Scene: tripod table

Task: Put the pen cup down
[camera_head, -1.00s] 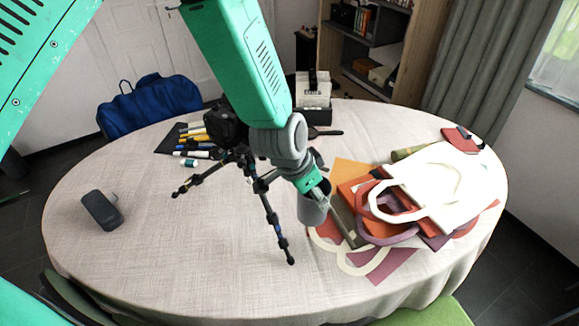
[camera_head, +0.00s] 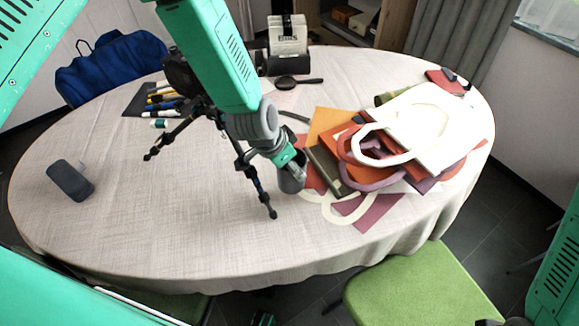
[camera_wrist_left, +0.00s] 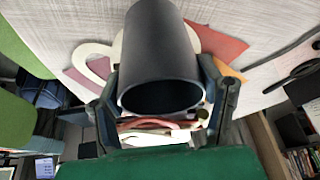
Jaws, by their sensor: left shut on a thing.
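The pen cup (camera_head: 291,179) is a plain dark grey cylinder over the right middle of the table, beside the stack of bags and close to a tripod leg. My left gripper (camera_head: 296,163) is shut on it, with the arm reaching in from the top. In the left wrist view the cup (camera_wrist_left: 160,55) sits between the two fingers, its open mouth toward the camera, and its inside looks dark and empty. The cup's base is near the tabletop; I cannot tell whether it touches. My right gripper is not in view.
A black tripod (camera_head: 243,165) stands just left of the cup. Bags (camera_head: 432,125) and flat coloured pieces (camera_head: 372,211) lie to its right. Pens (camera_head: 163,97), a dark speaker-like box (camera_head: 70,180) and a hairbrush (camera_head: 297,82) are farther off. The front left tabletop is clear.

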